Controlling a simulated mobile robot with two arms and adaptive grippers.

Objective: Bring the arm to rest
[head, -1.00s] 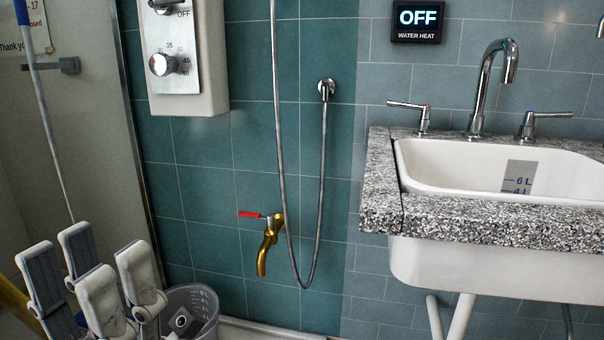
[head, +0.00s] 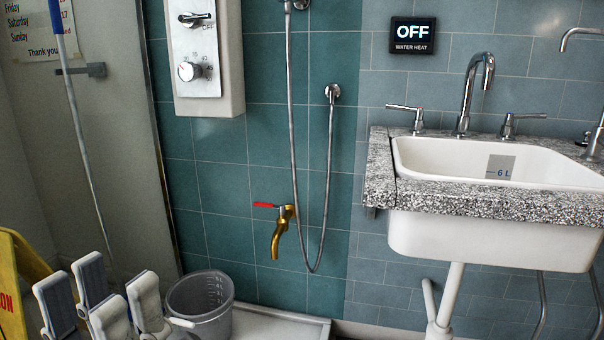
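My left gripper (head: 101,295) shows at the bottom left, its grey and white fingers pointing up. The fingers stand apart with nothing seen between them. The gripper's lower part is cut off by the picture's edge. It is in front of a grey bucket (head: 212,322) and overlaps its left side in the picture; I cannot tell the distance between them. My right gripper is not in view.
A yellow sign (head: 22,262) stands at the left edge. A brass tap (head: 279,238) with a red lever and a hanging hose (head: 292,140) are on the tiled wall. A white sink (head: 480,240) in a granite counter (head: 381,170) stands at right. A white tray (head: 295,328) lies under the bucket.

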